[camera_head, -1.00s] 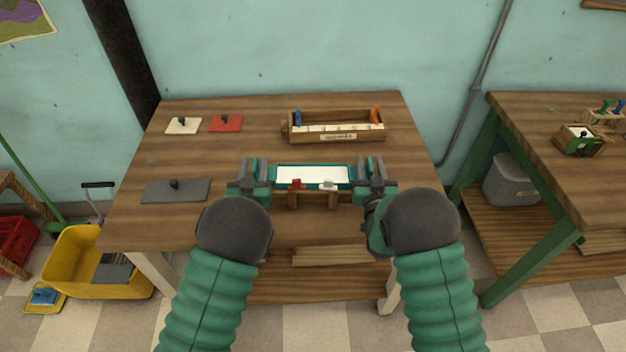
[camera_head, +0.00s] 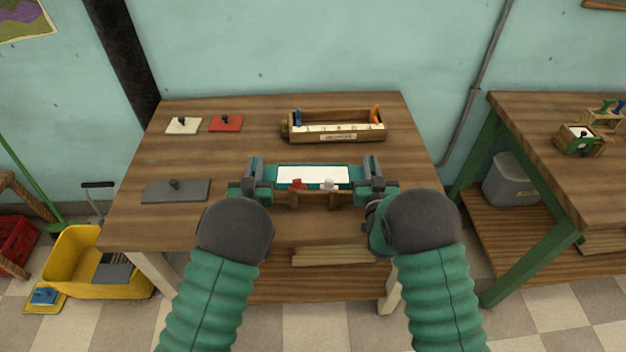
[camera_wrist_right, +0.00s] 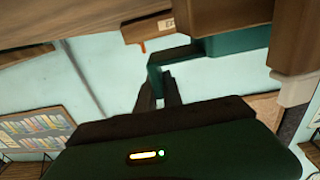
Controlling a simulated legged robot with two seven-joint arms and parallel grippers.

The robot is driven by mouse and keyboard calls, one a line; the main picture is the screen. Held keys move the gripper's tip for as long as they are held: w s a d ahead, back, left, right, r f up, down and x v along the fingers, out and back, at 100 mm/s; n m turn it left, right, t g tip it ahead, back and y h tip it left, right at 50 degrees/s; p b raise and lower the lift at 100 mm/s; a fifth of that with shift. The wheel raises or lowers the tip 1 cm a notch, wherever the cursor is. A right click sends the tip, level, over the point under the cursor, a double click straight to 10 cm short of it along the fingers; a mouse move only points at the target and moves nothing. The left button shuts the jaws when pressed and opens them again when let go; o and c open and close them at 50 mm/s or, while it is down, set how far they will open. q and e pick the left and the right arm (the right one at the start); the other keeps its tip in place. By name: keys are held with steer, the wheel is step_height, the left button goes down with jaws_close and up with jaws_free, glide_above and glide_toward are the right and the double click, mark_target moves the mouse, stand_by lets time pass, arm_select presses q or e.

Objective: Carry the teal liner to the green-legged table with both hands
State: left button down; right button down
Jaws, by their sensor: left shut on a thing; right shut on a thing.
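The teal liner (camera_head: 312,186) is a shallow tray with a white inside, near the front edge of the wooden table. A small red piece (camera_head: 297,184) and a small pale piece (camera_head: 329,184) show at its front side. My left gripper (camera_head: 258,176) is shut on its left end. My right gripper (camera_head: 370,177) is shut on its right end; in the right wrist view the fingers (camera_wrist_right: 160,90) meet the teal end. The green-legged table (camera_head: 560,160) stands at the right, apart from the liner.
A wooden box (camera_head: 337,126) with blue and orange pieces stands behind the liner. White (camera_head: 183,125), red (camera_head: 226,123) and grey (camera_head: 177,190) knobbed plates lie at the left. The green-legged table holds a small box (camera_head: 580,140); its front area is clear.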

arm_select(q)
steer(key=shift+r, duration=0.2)
stand_by(0.7)
